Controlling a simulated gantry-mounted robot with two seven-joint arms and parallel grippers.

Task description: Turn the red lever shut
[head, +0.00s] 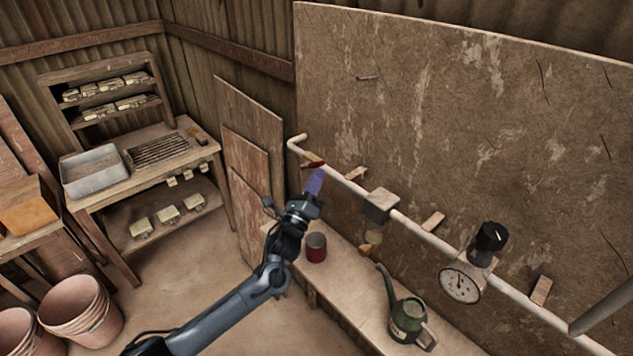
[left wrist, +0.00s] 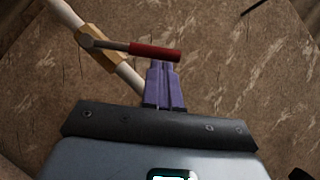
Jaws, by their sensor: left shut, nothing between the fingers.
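The lever has a red grip (head: 313,164) and sits on the white pipe (head: 345,182) near its bent left end. In the left wrist view, the red grip (left wrist: 155,52) points right from a pivot on a brass-coloured valve body (left wrist: 97,47), at an angle to the pipe (left wrist: 68,14). My left gripper (head: 317,173) has purple fingers, shut together and empty. Their tips (left wrist: 163,66) are right at the lower side of the red grip, near its free end; I cannot tell whether they touch. My right gripper is not in view.
A pressure gauge (head: 460,286) and black knob (head: 491,237) sit farther right on the pipe. Below, a bench (head: 345,284) holds a red can (head: 316,247) and green watering can (head: 407,322). The panel (head: 440,120) stands close behind the pipe.

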